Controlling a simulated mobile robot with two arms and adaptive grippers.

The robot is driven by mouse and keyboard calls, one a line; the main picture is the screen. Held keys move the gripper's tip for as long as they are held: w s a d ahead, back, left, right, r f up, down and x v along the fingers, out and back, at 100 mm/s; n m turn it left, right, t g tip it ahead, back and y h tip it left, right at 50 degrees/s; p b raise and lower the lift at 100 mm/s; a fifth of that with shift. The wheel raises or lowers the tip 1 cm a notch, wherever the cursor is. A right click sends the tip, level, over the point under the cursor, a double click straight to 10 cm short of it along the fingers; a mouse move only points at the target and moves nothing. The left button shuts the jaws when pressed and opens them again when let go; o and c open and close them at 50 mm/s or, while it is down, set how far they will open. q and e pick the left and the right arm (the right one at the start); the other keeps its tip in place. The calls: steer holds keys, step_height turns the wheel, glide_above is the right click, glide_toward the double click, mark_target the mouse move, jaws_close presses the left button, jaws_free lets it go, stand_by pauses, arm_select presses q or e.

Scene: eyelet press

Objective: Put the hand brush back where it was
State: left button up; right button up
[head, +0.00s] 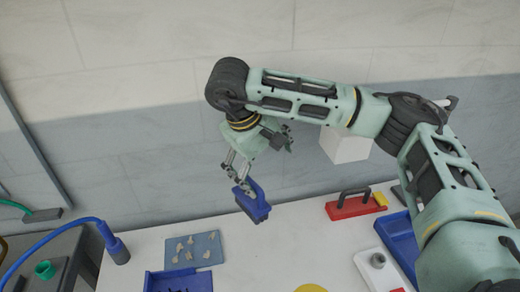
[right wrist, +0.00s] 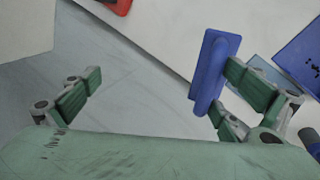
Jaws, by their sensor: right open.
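The hand brush (head: 253,203) is dark blue, tilted, and shows at the back edge of the white table in the head view. I cannot tell whether it rests on the table or is above it. My right gripper (head: 237,178) is just above and left of it. In the right wrist view my right gripper (right wrist: 158,80) has its fingers wide apart. The brush (right wrist: 212,75) lies against or just beyond the right-hand finger there, with clear space between it and the left-hand finger. My left gripper is not in view.
A blue-grey mat (head: 212,249) with several small pieces and a blue tray (head: 180,281) lie at the table's left. A red block with a black handle (head: 349,207), another blue tray (head: 400,238) and a white fixture (head: 366,262) are at the right. The table's middle (head: 290,250) is largely clear.

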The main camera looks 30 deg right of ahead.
steer(key=v, duration=0.7)
steer(key=shift+r, duration=0.4)
steer(key=shift+a, duration=0.1)
steer(key=shift+c, duration=0.5)
jaws_close()
glide_above(253, 212)
steer(key=shift+m, duration=0.4)
step_height(253, 212, down, 7)
steer(key=shift+s+r, duration=0.1)
steer(key=shift+r, duration=0.1)
steer(key=s+a+f+m, duration=0.1)
steer(key=s+f, duration=0.8)
steer(key=shift+f+g, duration=0.25)
steer(key=shift+g, duration=0.05)
